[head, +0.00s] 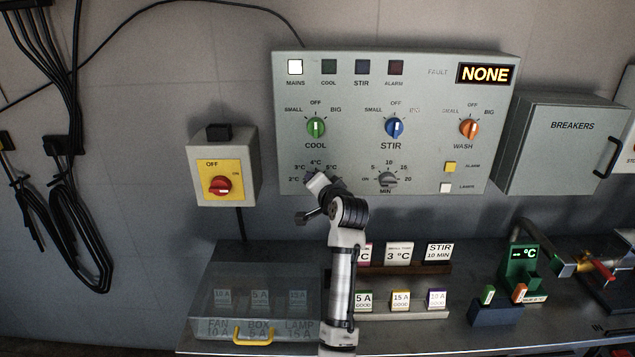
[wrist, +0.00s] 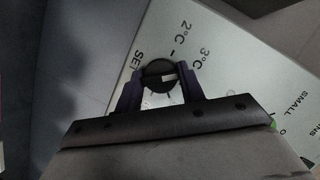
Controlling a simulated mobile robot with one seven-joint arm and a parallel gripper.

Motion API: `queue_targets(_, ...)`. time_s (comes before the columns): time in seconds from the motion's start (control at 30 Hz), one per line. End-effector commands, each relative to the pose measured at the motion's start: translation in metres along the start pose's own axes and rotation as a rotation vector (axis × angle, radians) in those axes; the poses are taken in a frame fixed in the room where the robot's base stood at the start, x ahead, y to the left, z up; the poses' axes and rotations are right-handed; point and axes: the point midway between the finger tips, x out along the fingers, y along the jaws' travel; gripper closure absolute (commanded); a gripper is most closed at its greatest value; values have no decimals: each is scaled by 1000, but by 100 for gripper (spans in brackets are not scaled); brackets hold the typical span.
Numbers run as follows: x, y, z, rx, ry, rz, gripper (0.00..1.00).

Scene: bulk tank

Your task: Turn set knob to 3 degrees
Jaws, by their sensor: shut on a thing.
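The set knob (wrist: 155,72) is dark and round with a pale pointer bar, in the middle of the wrist view between my two fingers. The bar lies toward the right, roughly on the 3°C side; I cannot tell whether it sits exactly on the mark. The 2°C and 3°C labels show above and right of it. My gripper (wrist: 158,90) is shut on the knob, one finger on each side. In the head view my gripper (head: 314,188) is at the lower left of the control panel (head: 430,130) and hides most of the knob, with the 2 to 5°C labels around it.
The STIR timer knob (head: 388,179) is just right of my gripper. The COOL knob (head: 316,128) is above. The yellow mains switch (head: 220,185) is to the left. A card reading 3 °C (head: 399,254) stands on the bench below. The fault display reads NONE.

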Motion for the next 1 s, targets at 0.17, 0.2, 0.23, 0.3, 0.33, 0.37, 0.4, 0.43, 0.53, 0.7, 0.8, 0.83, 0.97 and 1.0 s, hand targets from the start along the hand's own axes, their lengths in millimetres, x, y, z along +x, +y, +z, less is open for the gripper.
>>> queue_targets(0.17,0,-1,-1,-64,1,27,84)
queue_targets(0.2,0,-1,-1,-73,1,31,84)
queue_targets(0.23,0,-1,-1,-80,1,34,84)
queue_targets(0.3,0,-1,-1,-92,1,38,84)
queue_targets(0.33,0,0,-1,-96,2,40,84)
queue_targets(0.37,0,0,-1,-99,2,41,84)
queue_targets(0.4,0,0,-1,-102,2,42,84)
queue_targets(0.43,0,0,-1,-104,2,43,84)
queue_targets(0.53,0,0,-1,-106,2,44,84)
queue_targets(0.7,0,0,-1,-106,2,44,84)
queue_targets(0.8,0,0,-1,-105,2,43,84)
queue_targets(0.83,0,0,-1,-105,2,43,57)
queue_targets(0.97,0,0,-1,-105,2,43,40)
queue_targets(1.0,0,0,0,-105,2,43,40)
